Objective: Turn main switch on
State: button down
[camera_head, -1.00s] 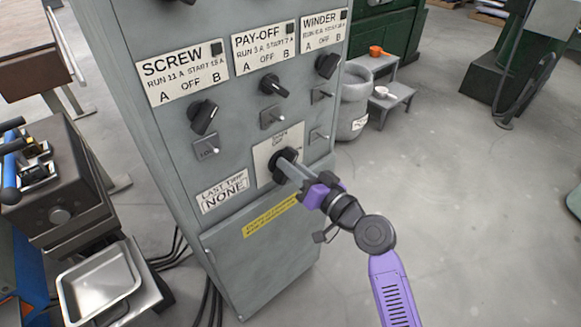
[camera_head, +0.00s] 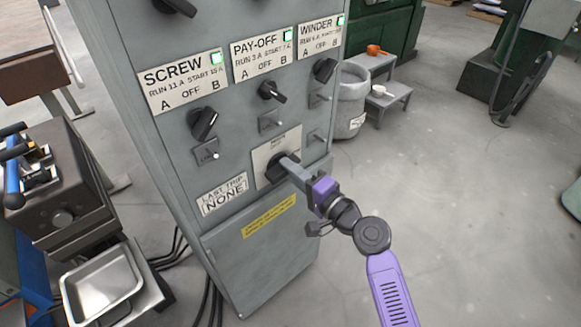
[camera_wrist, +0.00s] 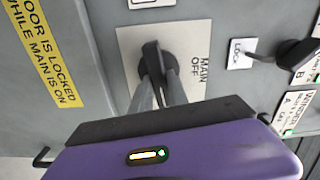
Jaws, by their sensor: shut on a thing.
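The main switch (camera_head: 272,167) is a black rotary knob on a pale plate, low on the grey cabinet's front. It also shows in the wrist view (camera_wrist: 152,58), beside the plate's lettering "MAIN" and "OFF". My gripper (camera_head: 287,164), with its purple body, reaches the knob from the front right. In the wrist view its two grey fingers (camera_wrist: 159,82) close on both sides of the knob's handle. The fingers cover part of the knob. Green lamps are lit on the SCREW (camera_head: 217,57), PAY-OFF (camera_head: 288,35) and WINDER (camera_head: 340,20) plates.
The grey cabinet (camera_head: 255,265) carries several selector knobs and lock toggles above the main switch. A yellow label (camera_head: 269,216) sits below it. A metal tray (camera_head: 103,285) and a machine (camera_head: 60,190) stand at left. The floor to the right is largely clear.

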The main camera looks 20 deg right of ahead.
jog(key=shift+f+m, duration=0.1)
jog(key=shift+m, duration=0.6)
jog(key=c, duration=1.3)
grip_release()
jog(key=shift+s, duration=0.1)
jog(key=v, duration=0.7)
jog(key=shift+s+d+b, duration=0.15)
jog(key=shift+s+b, duration=0.15)
